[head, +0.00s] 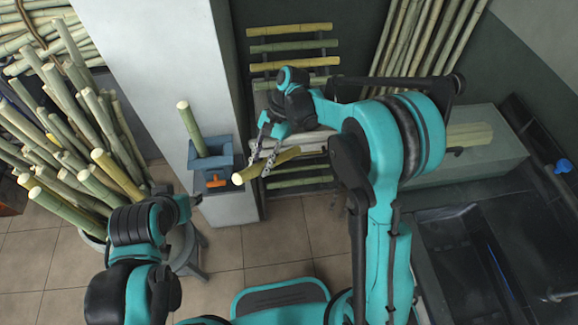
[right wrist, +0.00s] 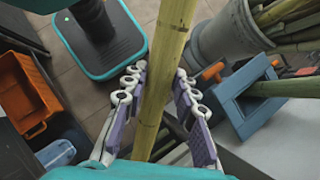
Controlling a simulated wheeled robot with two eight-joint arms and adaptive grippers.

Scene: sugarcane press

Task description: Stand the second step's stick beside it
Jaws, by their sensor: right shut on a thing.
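My right gripper (head: 264,158) is shut on a yellow-green cane stick (head: 285,157), which lies tilted, its cut end toward the left. In the right wrist view the held stick (right wrist: 163,85) runs between the two fingers (right wrist: 160,105). A blue holder (head: 213,182) with an orange handle stands just left of the held stick, apart from it. One green stick (head: 190,124) stands in the holder, leaning a little left. The holder also shows in the right wrist view (right wrist: 240,112). My left gripper (head: 186,204) is low at the left and empty; its fingers are unclear.
A rack behind holds sticks on separate steps, such as an upper stick (head: 290,29); my right arm hides part of it. A bucket (right wrist: 220,35) of many canes stands left of the holder. A counter (head: 480,160) with canes is at the right. An orange crate (right wrist: 30,95) also shows.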

